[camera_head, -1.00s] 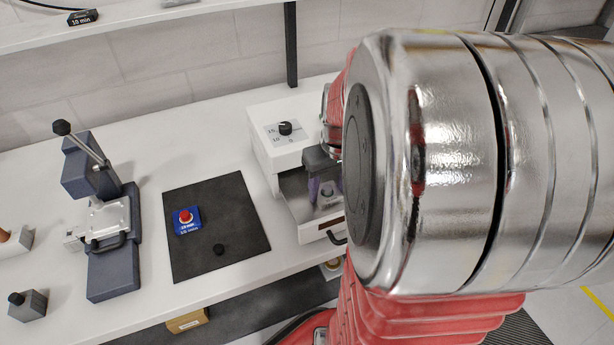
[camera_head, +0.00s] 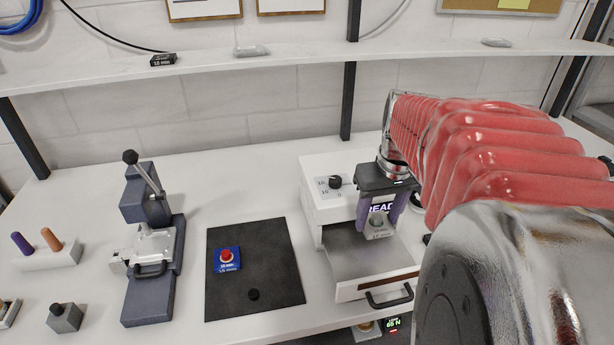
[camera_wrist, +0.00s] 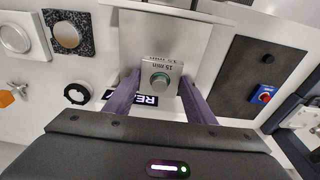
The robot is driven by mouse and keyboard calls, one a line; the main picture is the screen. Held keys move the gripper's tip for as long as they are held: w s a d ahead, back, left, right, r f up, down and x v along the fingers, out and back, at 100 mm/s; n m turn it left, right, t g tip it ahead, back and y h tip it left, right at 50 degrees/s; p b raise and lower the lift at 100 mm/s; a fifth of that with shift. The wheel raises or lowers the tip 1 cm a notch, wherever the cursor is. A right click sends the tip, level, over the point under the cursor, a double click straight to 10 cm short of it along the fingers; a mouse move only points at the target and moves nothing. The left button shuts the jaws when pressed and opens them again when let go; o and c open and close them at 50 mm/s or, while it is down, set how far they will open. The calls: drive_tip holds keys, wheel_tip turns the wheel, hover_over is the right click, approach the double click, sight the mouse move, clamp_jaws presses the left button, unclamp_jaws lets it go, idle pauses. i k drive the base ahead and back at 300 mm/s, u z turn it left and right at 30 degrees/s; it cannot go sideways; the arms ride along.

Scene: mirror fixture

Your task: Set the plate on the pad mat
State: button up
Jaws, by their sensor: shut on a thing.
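The grey plate (camera_head: 378,236), marked "15 min" with a round green knob, is between the purple fingers of my gripper (camera_head: 379,226). My gripper is shut on it, over the open drawer of a white box; I cannot tell the exact gap beneath. The plate also shows between the fingers in the wrist view (camera_wrist: 148,88). The black pad mat (camera_head: 275,268) lies on the bench left of the drawer, and on the right in the wrist view (camera_wrist: 238,82). A blue plate (camera_head: 227,266) with a red knob lies on the mat.
The white box (camera_head: 316,192) has a dial and an open drawer (camera_head: 345,292) with a black handle. A toggle press (camera_head: 150,285) stands left of the mat. A small grey block (camera_head: 65,318) is farther left. The mat's right part is clear apart from a small black knob (camera_head: 253,295).

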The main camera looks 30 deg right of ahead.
sight(274, 253)
drive_tip(key=k, duration=1.5)
